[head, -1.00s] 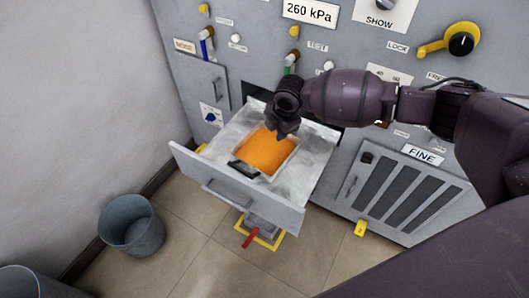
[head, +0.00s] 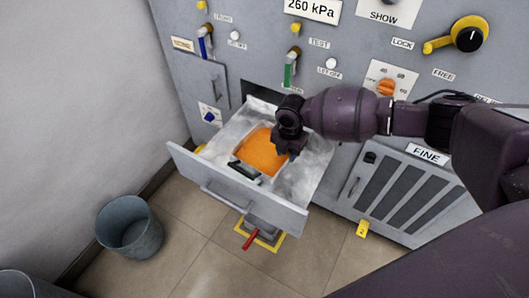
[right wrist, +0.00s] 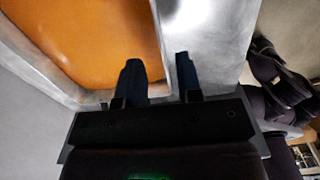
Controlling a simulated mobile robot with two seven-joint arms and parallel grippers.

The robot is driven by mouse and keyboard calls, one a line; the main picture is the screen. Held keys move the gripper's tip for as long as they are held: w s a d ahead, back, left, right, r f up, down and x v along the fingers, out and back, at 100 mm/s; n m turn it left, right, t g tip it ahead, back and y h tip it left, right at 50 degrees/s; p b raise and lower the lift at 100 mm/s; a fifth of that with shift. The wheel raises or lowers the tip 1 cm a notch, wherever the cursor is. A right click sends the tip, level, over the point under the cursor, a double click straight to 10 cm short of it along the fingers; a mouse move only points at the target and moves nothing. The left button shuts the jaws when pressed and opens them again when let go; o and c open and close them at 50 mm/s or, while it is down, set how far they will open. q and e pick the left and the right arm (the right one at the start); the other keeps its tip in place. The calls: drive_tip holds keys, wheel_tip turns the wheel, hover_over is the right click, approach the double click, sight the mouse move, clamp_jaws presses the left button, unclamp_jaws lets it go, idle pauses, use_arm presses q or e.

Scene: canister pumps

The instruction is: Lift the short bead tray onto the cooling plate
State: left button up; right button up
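A shallow metal tray filled with orange material (head: 262,152) sits in the pulled-out metal drawer (head: 312,176). In the right wrist view the orange fill (right wrist: 90,35) and a pale side wall (right wrist: 155,55) show close up. My right gripper (head: 286,152) is low over the tray's right side. In the wrist view its two fingers (right wrist: 160,65) stand apart, one on each side of the side wall, and they do not look closed on it. I cannot pick out a cooling plate for certain. My left gripper is out of view.
A dark flat piece (head: 244,169) lies at the tray's front left. The drawer's front panel (head: 235,190) rises ahead of it. A grey bucket (head: 130,228) stands on the floor at left. The control panel (head: 345,60) with levers and knobs is behind.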

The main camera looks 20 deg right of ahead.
sight(287, 161)
drive_tip(key=shift+f, duration=0.35)
wheel_tip(287, 161, down, 4)
drive_tip(key=shift+s+f+b, duration=0.1)
drive_tip(key=shift+f+b, duration=0.05)
drive_tip(key=shift+b, duration=0.5)
drive_tip(key=shift+d, duration=0.1)
clamp_jaws()
